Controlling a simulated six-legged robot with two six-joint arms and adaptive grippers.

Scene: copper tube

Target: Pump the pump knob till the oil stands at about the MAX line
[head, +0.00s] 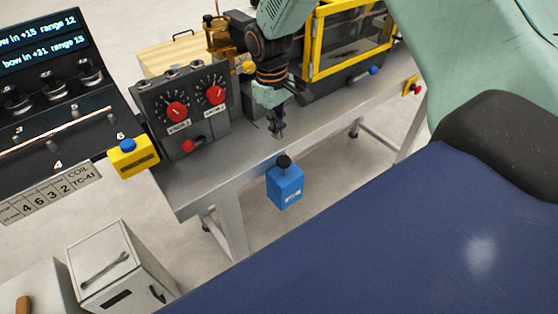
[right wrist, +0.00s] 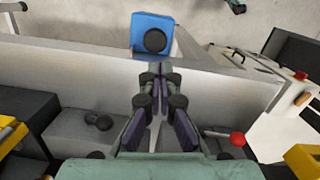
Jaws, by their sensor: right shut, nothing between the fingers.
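A blue box (head: 285,187) with a small white label stands out at the front edge of the grey bench. A round black knob (head: 284,162) sits on its top, which I take for the pump knob. In the right wrist view the blue box (right wrist: 140,20) and its knob (right wrist: 155,40) lie just beyond my fingertips. My right gripper (head: 278,131) points down over the bench, shut and empty, behind the knob and apart from it. Its fingers also show in the right wrist view (right wrist: 159,75). I cannot make out an oil level or a MAX line. My left gripper is not in view.
A dial panel (head: 182,105) with red knobs and a red-tipped lever (head: 188,146) stands left of my right gripper. A yellow-framed machine guard (head: 345,40) stands behind. A yellow box with a blue button (head: 132,155) is at the left. The bench top (head: 335,115) is clear.

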